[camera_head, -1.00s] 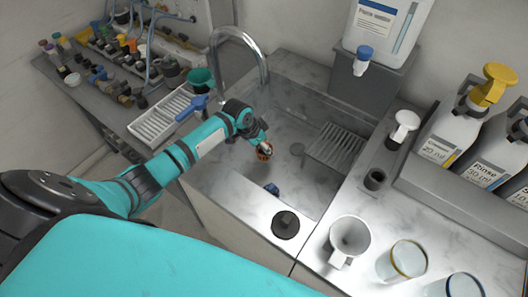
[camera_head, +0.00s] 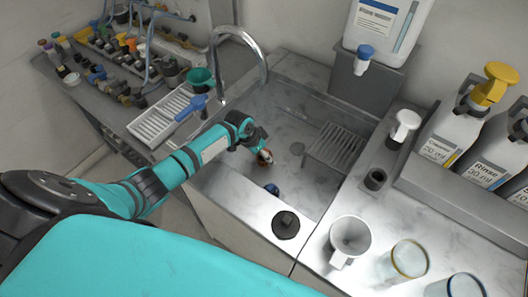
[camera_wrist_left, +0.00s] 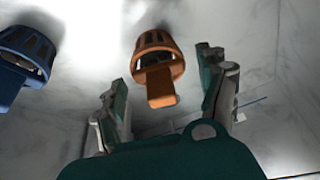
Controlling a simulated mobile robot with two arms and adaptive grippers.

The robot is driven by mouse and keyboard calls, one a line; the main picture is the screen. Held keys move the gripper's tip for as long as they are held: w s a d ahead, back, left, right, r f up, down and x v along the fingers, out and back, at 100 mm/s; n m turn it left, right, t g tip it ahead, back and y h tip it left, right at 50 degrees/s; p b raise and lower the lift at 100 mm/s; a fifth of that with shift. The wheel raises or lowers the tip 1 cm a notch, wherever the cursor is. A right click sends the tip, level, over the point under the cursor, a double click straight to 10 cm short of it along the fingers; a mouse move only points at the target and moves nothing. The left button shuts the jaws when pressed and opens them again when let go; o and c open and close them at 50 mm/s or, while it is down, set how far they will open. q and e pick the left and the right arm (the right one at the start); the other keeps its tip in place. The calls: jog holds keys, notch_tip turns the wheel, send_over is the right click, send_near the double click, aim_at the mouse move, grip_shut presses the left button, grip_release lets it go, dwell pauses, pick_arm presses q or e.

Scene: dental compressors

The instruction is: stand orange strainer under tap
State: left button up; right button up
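The orange strainer (camera_head: 265,158) is in the sink basin, largely covered by my left gripper (camera_head: 262,151) in the head view. The left wrist view shows its slotted orange cup (camera_wrist_left: 158,42) with a flat tab pointing towards my gripper. My left gripper (camera_wrist_left: 161,70) is open, one finger on each side of the strainer, with gaps visible. The tap (camera_head: 240,40) is a curved chrome spout at the back left of the sink, its outlet behind and above the strainer. My right gripper is not in view.
A blue strainer (camera_head: 271,188) lies nearby in the basin, also at the left in the wrist view (camera_wrist_left: 26,52). A grey rack (camera_head: 335,146) and a drain (camera_head: 297,148) are to the right. A black round stopper (camera_head: 286,224) is on the front ledge. A white drying tray (camera_head: 160,119) is at left.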

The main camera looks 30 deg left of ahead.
pick_arm(q)
jog(key=shift+r, duration=0.35)
jog(key=v, duration=1.1)
jog(key=shift+s+a+r+p, duration=0.2)
jog(key=shift+r+p, duration=0.1)
jog(key=shift+p, duration=0.15)
jog(key=shift+d, duration=0.1)
